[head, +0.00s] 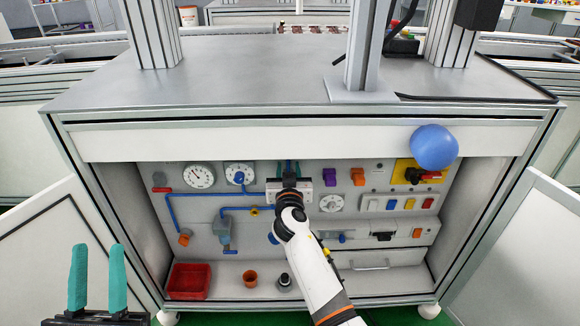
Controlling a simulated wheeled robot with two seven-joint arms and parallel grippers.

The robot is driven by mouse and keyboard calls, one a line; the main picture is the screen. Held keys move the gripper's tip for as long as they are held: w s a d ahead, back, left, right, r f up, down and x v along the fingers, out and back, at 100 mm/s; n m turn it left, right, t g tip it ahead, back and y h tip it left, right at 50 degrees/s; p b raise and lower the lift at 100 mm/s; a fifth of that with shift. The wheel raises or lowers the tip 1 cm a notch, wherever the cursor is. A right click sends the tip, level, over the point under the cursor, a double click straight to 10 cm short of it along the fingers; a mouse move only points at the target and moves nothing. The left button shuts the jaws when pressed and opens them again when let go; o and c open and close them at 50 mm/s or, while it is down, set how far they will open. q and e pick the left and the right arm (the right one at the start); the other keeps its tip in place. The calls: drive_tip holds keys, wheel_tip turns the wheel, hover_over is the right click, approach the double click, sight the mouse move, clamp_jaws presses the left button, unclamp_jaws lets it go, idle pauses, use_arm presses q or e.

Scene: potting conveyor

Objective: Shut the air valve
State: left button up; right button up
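A blue air pipe (172,212) runs along the left of the back panel inside the open cabinet. A red lever (161,189) lies level at its upper left end; I cannot tell for certain whether this is the air valve. My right gripper (291,168) is at the middle of the panel, its teal fingertips pointing at it. Its wrist hides what is behind, and I cannot tell whether the fingers are apart or hold something. My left gripper (98,272) is at the lower left, outside the cabinet, with its teal fingers apart and nothing between them.
Gauges (200,176), a yellow plate with a red and black switch (418,175) and coloured switches (400,204) are on the panel. A red bin (188,281) and an orange cup (250,279) stand on the cabinet floor.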

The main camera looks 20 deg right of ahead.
clamp_jaws()
use_arm(q)
drive_tip(key=shift+a, duration=0.1)
drive_tip(key=shift+s, duration=0.1)
use_arm(e)
drive_tip(key=shift+a, duration=0.1)
